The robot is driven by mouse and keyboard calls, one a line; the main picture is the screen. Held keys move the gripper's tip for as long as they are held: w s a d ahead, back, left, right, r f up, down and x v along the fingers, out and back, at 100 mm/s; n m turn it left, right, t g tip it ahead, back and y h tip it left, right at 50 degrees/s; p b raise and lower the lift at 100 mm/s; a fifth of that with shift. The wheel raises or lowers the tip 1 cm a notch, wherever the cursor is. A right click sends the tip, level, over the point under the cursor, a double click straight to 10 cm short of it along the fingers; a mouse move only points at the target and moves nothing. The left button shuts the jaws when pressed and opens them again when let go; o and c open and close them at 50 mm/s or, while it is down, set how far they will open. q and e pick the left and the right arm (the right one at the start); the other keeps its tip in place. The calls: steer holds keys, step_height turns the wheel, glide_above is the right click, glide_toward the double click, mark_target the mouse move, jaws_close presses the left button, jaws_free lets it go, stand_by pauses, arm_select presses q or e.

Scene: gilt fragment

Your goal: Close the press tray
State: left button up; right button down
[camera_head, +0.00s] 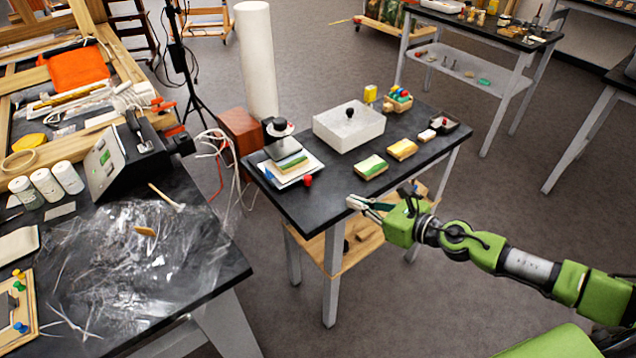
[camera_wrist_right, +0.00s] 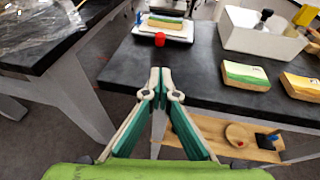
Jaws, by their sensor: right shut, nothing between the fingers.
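The press (camera_head: 277,130) stands at the left end of the dark table, with a black and white top. Its white tray (camera_head: 312,166) sticks out towards the front edge and carries a green and cream layered block (camera_head: 291,163). A red knob (camera_head: 307,181) is at the tray's front; the knob (camera_wrist_right: 160,39) and tray (camera_wrist_right: 181,37) also show in the right wrist view. My right gripper (camera_head: 352,203) is shut and empty at the table's front edge, to the right of the knob and apart from it. My left gripper is not in view.
A white box (camera_head: 348,132) with a black knob stands behind. Green and yellow blocks (camera_head: 370,167) (camera_head: 402,149) lie to the right on the table. A wooden shelf (camera_head: 362,243) is below. A tall white roll (camera_head: 257,60) stands behind the press. Bare tabletop lies between knob and gripper.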

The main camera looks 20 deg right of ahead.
mark_target(311, 178)
steer(key=x, duration=0.4)
steer(key=p+x, duration=0.1)
steer(key=x, duration=0.3)
steer(key=r+p+x, duration=0.1)
steer(key=x, duration=0.3)
steer(key=shift+w+a, duration=0.2)
steer(key=shift+w, duration=0.05)
steer(key=shift+w+a, duration=0.15)
steer(key=shift+w, duration=0.1)
steer(key=w, duration=0.1)
steer(key=w+a, duration=0.1)
steer(key=w, duration=0.1)
steer(key=shift+w+a+b, duration=0.15)
steer(key=shift+w+b, duration=0.15)
steer(key=shift+b, duration=0.05)
steer(key=shift+r, duration=0.15)
